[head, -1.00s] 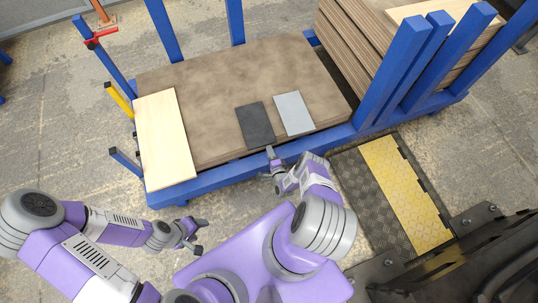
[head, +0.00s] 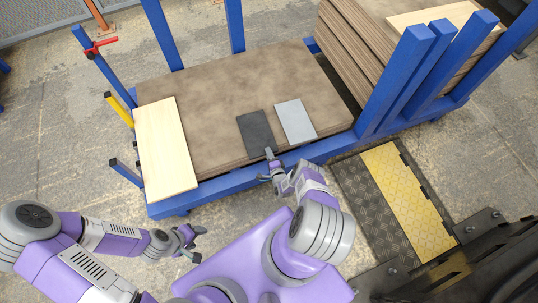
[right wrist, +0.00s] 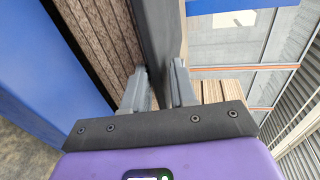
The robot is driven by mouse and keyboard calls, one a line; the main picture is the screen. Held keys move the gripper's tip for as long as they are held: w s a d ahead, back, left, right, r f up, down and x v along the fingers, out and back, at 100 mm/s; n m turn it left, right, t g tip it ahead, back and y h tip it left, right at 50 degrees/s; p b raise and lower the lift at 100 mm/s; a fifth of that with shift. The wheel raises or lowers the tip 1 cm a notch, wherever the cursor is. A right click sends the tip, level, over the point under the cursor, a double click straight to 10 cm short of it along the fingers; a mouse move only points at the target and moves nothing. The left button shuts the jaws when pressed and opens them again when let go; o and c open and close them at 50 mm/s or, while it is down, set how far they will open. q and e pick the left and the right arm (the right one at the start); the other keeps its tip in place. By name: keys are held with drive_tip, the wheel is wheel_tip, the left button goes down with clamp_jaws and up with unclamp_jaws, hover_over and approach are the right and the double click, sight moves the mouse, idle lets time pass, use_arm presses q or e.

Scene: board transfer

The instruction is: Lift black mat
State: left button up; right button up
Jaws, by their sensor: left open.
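The black mat (head: 257,132) lies flat on the brown board stack, near its front edge in the head view. My right gripper (head: 266,166) is at the mat's near edge, with one finger seen at that edge and the other lower. In the right wrist view the mat (right wrist: 160,30) shows as a dark panel running between the fingers of my right gripper (right wrist: 160,85). My left gripper (head: 197,242) is open and empty, away from the cart at lower left.
A grey mat (head: 296,121) lies right beside the black one. A pale wooden board (head: 165,147) lies at the stack's left end. The brown stack (head: 215,95) has bare room behind the mats.

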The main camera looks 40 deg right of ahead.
drive_tip(key=shift+r, duration=0.1)
drive_tip(key=shift+w+d+r+p, duration=0.1)
drive_tip(key=shift+w+r+p, duration=0.15)
drive_tip(key=shift+r+p, duration=0.45)
drive_tip(key=shift+r, duration=0.25)
drive_tip(key=shift+w+r+p, duration=0.2)
drive_tip(key=shift+r+p, duration=0.25)
drive_tip(key=shift+r, duration=0.3)
drive_tip(key=shift+w+d+r+p, duration=0.1)
drive_tip(key=shift+w+r+p, duration=0.05)
drive_tip(key=shift+r+p, duration=0.55)
drive_tip(key=shift+w+d+b, duration=0.1)
drive_tip(key=shift+w+b, duration=0.15)
drive_tip(key=shift+b, duration=0.15)
drive_tip(key=shift+b+x, duration=0.9)
drive_tip(key=shift+x, duration=0.1)
drive_tip(key=shift+c, duration=0.3)
